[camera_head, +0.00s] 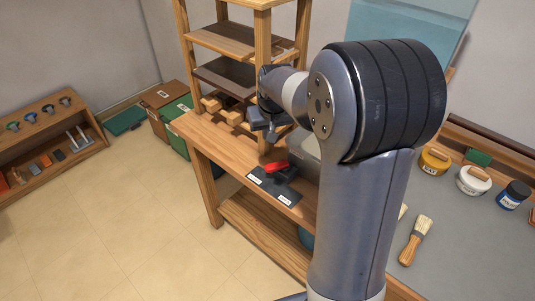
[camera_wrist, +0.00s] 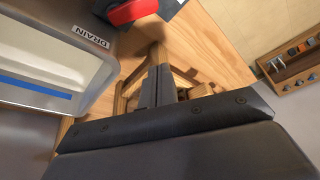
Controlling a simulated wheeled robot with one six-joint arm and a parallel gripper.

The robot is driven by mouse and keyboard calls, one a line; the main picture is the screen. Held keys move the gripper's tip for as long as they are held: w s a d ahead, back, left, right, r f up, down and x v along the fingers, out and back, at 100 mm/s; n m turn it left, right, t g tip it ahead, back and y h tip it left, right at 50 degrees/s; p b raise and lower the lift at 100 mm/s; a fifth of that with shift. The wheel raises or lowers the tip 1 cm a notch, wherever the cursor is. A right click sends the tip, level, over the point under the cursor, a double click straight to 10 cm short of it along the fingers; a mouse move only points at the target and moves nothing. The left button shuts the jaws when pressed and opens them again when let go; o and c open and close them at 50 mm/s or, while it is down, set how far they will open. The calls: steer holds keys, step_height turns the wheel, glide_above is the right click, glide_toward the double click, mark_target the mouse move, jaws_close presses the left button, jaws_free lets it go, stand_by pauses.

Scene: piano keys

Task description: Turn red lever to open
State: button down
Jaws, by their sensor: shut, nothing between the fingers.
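The red lever (camera_head: 276,167) sits on a dark base plate (camera_head: 266,183) with white labels, on the wooden bench. In the wrist view the red lever (camera_wrist: 132,11) shows at the top edge, partly cut off, with a corner of its dark plate. My gripper (camera_head: 270,135) is above and behind the lever in the head view, apart from it. In the wrist view my gripper (camera_wrist: 160,72) has its two dark fingers together, with nothing between them. The lever lies beyond and left of the fingertips there, not touching them.
A grey box labelled DRAIN (camera_wrist: 50,50) stands close on the left in the wrist view. A wooden shelf (camera_head: 240,42) rises behind my gripper. Wooden pieces (camera_head: 232,115) lie on the bench near it. Paint jars (camera_head: 473,181) and a brush (camera_head: 416,240) lie at right.

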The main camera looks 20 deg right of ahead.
mark_target(278, 167)
steer(key=x, duration=0.9)
steer(key=shift+f, duration=0.2)
steer(key=shift+f+p, duration=0.3)
steer(key=shift+p, duration=0.1)
steer(key=s, duration=0.2)
steer(key=shift+s+r, duration=0.1)
steer(key=shift+s, duration=0.75)
